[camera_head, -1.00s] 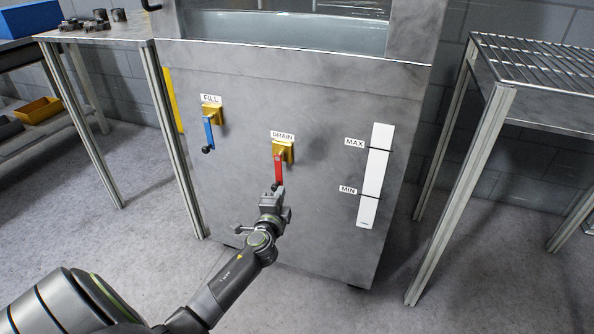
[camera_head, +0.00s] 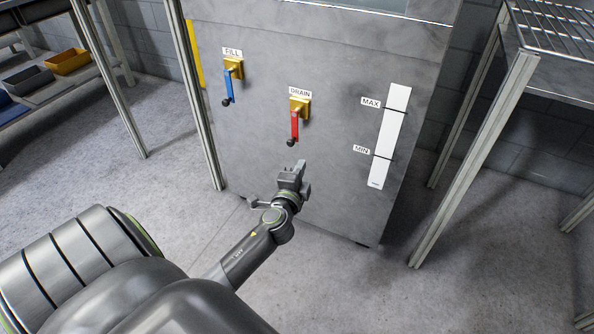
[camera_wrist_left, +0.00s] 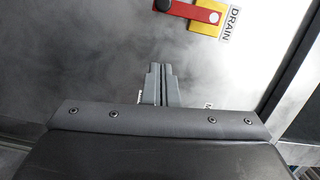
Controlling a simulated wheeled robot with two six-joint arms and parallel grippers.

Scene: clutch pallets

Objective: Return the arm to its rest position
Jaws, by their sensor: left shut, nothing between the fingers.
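My left gripper (camera_head: 300,166) is shut and empty, below the red DRAIN handle (camera_head: 295,126) and apart from it. In the left wrist view the fingers (camera_wrist_left: 159,72) are together, with grey metal beyond them. The red DRAIN handle (camera_wrist_left: 189,11) shows at the top of that view on its yellow mount (camera_wrist_left: 209,25). The handle hangs down in the head view. My left arm comes in from the lower left. My right gripper is not in view.
The grey metal tank (camera_head: 250,140) stands ahead, with a blue FILL handle (camera_head: 228,88) hanging down and a white level gauge (camera_head: 391,140). A wire-topped table (camera_head: 530,80) stands at the right. Bare floor (camera_head: 330,290) lies in front of the tank.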

